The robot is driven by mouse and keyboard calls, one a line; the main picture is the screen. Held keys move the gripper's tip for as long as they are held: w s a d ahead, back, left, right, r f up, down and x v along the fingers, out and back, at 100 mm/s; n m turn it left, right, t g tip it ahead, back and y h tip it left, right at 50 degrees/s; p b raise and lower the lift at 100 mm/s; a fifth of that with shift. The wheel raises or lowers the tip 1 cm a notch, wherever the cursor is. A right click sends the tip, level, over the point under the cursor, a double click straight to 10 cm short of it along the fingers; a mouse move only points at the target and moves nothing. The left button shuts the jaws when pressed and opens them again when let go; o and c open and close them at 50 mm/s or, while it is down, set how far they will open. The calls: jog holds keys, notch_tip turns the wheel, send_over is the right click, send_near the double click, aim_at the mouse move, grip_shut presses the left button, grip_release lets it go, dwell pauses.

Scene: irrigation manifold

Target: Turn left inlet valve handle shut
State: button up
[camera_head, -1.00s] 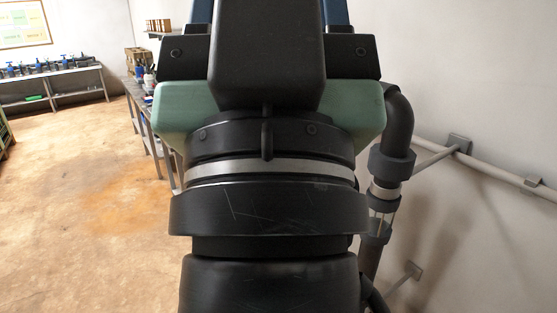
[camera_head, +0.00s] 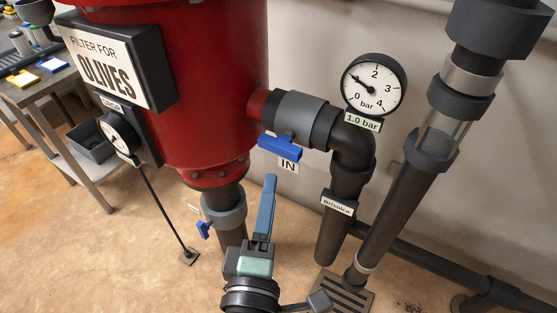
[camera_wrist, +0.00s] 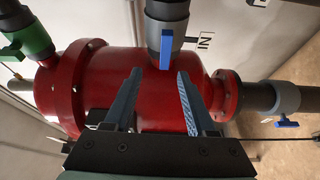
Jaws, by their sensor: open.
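The inlet valve handle (camera_head: 281,148) is a blue lever on the grey valve body (camera_head: 300,115) beside an "IN" label. It lies along its pipe. In the wrist view the handle (camera_wrist: 166,52) points towards my gripper. My gripper (camera_wrist: 159,73) is open and empty, its two blue-grey fingers spread. The handle's end appears between the fingertips there, but how far beyond them is hard to tell. In the head view my gripper (camera_head: 268,180) is just below the handle, with a visible gap. The fingers overlap there.
The red filter tank (camera_head: 210,90) carries an "OLIVES" sign (camera_head: 108,72). A second blue handle (camera_head: 203,230) is on the tank's lower pipe. A gauge (camera_head: 374,85) stands above the elbow, and thick pipes (camera_head: 400,200) run at right. A green-handled valve (camera_wrist: 30,38) shows in the wrist view.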

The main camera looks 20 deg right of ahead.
aim_at(279, 152)
jog(key=x, duration=0.4)
jog(key=f+p+x, duration=0.1)
jog(key=x, duration=0.7)
jog(key=shift+w+d+f, duration=0.15)
jog(key=shift+w+d, duration=0.15)
jog(key=shift+d, duration=0.05)
grip_shut()
